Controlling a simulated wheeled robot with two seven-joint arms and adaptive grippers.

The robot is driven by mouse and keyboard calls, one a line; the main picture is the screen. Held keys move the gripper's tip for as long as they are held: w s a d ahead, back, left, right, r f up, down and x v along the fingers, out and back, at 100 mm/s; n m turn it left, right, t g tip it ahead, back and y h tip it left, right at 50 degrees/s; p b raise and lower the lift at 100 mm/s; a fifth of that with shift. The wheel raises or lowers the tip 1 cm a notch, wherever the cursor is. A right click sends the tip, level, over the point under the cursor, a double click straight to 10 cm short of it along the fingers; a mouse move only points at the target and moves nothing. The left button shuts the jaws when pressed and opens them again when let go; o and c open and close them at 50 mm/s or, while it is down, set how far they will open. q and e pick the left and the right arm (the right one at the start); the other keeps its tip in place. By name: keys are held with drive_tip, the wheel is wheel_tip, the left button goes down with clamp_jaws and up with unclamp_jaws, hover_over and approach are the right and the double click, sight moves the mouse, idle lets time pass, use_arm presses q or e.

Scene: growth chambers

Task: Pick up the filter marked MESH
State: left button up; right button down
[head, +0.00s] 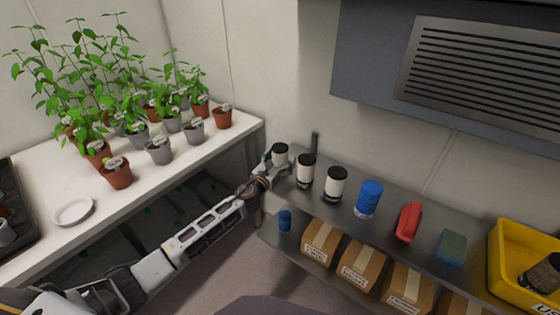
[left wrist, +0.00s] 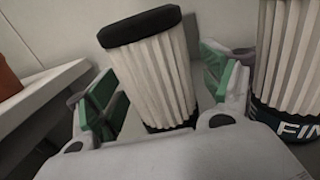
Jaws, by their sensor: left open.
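A white pleated filter with black end caps (head: 280,155) stands at the left end of the grey metal shelf. It also shows in the left wrist view (left wrist: 155,75), between the two green-padded fingers of my left gripper (left wrist: 165,95). In the head view my left gripper (head: 274,170) is at this filter. The fingers are open, one on each side, with gaps visible. No marking on this filter can be read. A second similar filter (head: 306,170) stands to its right; its label begins "FIN" in the left wrist view (left wrist: 285,75). A third (head: 336,184) stands further right. My right gripper is not in view.
Further right on the shelf are a blue cylinder (head: 369,198), a red object (head: 408,222), a blue-green block (head: 452,247) and a yellow bin (head: 508,270). Cardboard boxes (head: 320,243) fill the lower shelf. A white bench (head: 125,205) with potted plants is at left.

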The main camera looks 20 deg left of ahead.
use_arm(q)
drive_tip(key=shift+w, duration=0.1)
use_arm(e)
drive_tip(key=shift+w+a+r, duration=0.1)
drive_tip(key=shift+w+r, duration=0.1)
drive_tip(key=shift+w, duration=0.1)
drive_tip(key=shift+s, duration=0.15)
use_arm(q)
drive_tip(key=shift+c, duration=0.7)
drive_tip(key=c, duration=1)
drive_tip(key=shift+c, duration=0.4)
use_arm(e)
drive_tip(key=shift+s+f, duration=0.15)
use_arm(q)
drive_tip(key=shift+r, duration=0.15)
